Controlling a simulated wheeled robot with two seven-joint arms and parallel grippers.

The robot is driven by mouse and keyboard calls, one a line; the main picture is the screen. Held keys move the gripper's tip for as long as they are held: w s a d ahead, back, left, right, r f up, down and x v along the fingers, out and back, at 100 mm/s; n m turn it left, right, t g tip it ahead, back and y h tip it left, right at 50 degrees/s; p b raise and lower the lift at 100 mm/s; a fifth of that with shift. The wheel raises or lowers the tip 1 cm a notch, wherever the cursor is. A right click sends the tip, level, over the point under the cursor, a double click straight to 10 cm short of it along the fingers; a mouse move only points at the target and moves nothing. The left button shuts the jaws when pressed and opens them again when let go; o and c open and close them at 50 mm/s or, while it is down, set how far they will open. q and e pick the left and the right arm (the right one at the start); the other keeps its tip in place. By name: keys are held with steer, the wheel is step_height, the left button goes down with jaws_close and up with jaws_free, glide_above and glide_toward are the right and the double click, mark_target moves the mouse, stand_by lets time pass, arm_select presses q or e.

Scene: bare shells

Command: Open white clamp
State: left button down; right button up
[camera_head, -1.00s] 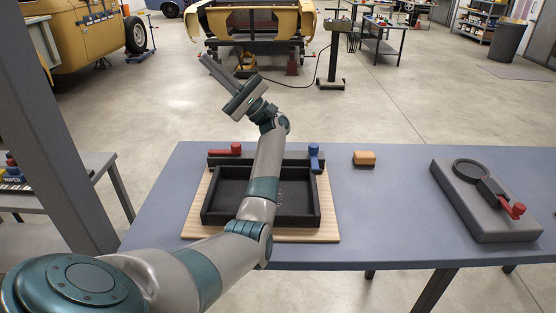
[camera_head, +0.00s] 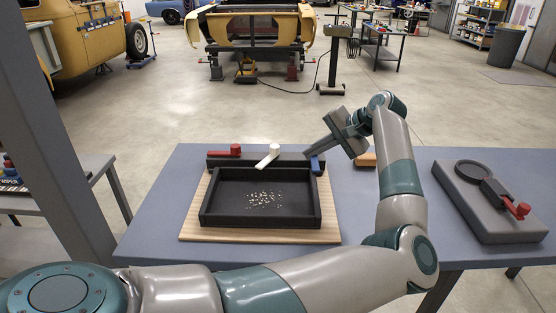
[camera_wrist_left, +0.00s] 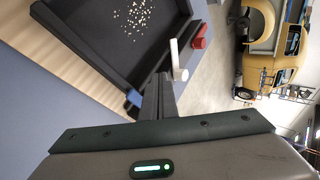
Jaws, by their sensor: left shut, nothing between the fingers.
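The white clamp (camera_head: 269,156) sits at the middle of the dark bar behind the black tray (camera_head: 208,218). Its lever slants toward the tray from a round knob. It also shows in the left wrist view (camera_wrist_left: 179,66), just beyond my fingers. The red clamp (camera_head: 224,151) is at the bar's left end, its lever lying along the bar. The blue clamp (camera_head: 317,164) is at the right end, partly hidden by my left gripper. My left gripper (camera_head: 309,163) is shut and empty, its fingers beside the blue clamp; I cannot tell whether they touch. My right gripper is out of view.
The tray holds many small pale bits and sits on a wooden board (camera_head: 190,232) on the blue table (camera_head: 150,225). A tan block (camera_head: 366,160) is partly behind my arm. A grey fixture (camera_head: 487,218) with a ring and red handle stands at right.

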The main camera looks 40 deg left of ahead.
mark_target(278, 168)
arm_select(q)
steer(key=shift+a, duration=0.15)
